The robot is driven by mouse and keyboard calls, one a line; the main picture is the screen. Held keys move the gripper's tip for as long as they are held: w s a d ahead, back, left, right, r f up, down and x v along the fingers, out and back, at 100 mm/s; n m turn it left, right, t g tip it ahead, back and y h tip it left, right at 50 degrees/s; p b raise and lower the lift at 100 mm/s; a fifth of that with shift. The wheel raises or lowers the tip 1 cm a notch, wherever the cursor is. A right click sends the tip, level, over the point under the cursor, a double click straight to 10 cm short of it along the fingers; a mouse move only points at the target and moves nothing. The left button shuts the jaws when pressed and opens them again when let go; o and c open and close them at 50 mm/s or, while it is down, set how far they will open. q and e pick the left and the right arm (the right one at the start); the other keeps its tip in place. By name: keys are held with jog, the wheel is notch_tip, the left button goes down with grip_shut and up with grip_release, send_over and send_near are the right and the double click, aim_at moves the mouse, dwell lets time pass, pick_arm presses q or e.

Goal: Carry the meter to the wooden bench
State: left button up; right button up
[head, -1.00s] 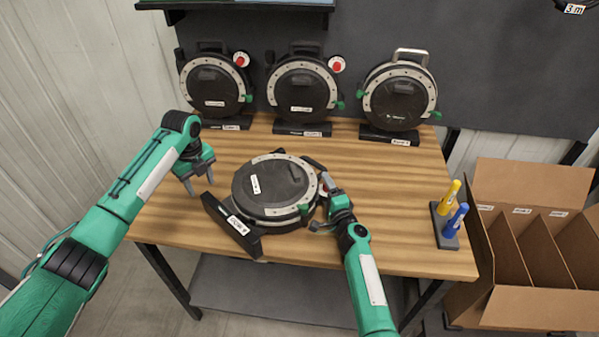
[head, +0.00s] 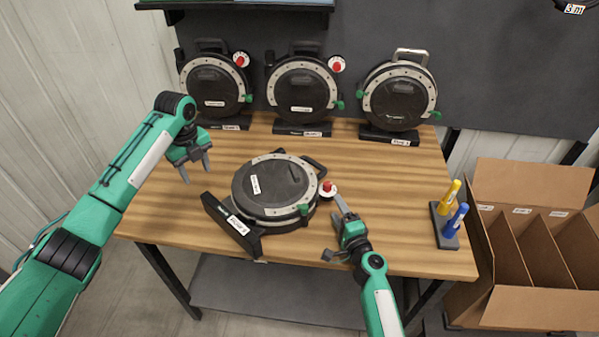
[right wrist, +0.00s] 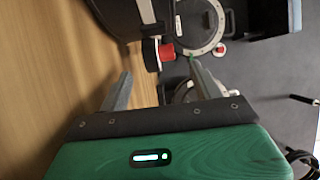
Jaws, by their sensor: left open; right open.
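A round black seed meter (head: 270,187) with a grey rim lies on the wooden bench (head: 390,205), beside a black labelled stand (head: 232,224) at its left. It has a red knob (head: 327,187), a green lever and a black handle at upper right. My left gripper (head: 195,175) is open and empty over the bench, left of the meter. My right gripper (head: 340,205) is open, just right of the meter near the red knob, with nothing seen between its fingers. In the right wrist view, the red knob (right wrist: 166,51) shows beyond the open fingers.
Three similar meters stand upright on black stands at the back: left (head: 212,85), middle (head: 302,90) and right (head: 398,95). A holder with yellow (head: 450,196) and blue (head: 457,218) markers sits at the right edge. A divided cardboard box (head: 535,250) stands right of the bench.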

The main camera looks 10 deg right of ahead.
jog(key=shift+v, duration=1.45)
pick_arm(q)
jog(key=shift+f, duration=0.1)
